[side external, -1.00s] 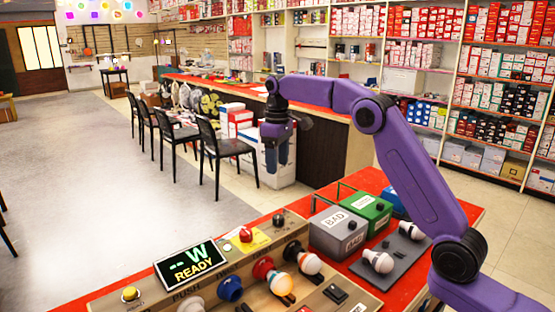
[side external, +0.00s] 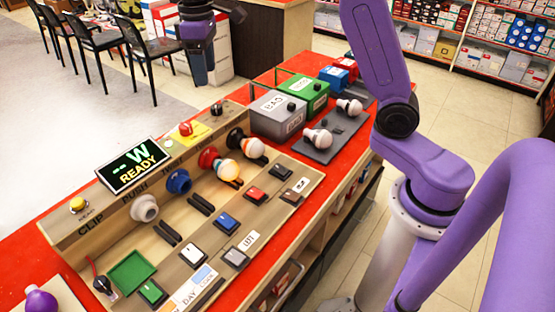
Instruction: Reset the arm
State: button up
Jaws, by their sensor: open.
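My gripper (side external: 199,68) hangs at the top of the view, pointing down, above and behind the far side of the red counter. Its fingers are small and dark here, and nothing shows held in them. My purple arm rises at the right, and its upper part is cut off by the top edge. A wooden test board (side external: 190,215) lies on the red counter (side external: 40,265), well below and in front of my gripper. The board's display (side external: 134,164) reads "-- W READY".
A grey box (side external: 277,117) marked BAD and a green box (side external: 303,95) stand behind the board. Two white bulbs (side external: 318,139) lie on a grey tray. Two bulbs (side external: 226,169) sit at the board's sockets, one glowing orange. A purple bulb (side external: 41,301) is at the lower left. Black chairs (side external: 140,55) stand beyond.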

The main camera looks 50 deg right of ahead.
jog(key=s+d+f+n, duration=0.1)
jog(key=s+f+n, duration=0.1)
jog(key=s, duration=0.9)
jog(key=s+d+f+n, duration=0.1)
jog(key=s+f+n, duration=0.1)
jog(key=s, duration=1)
jog(key=s+d+f+n, duration=0.1)
jog(key=s+f, duration=0.3)
jog(key=s, duration=0.8)
jog(key=shift+d+f+n, duration=0.25)
jog(key=shift+d+n, duration=0.15)
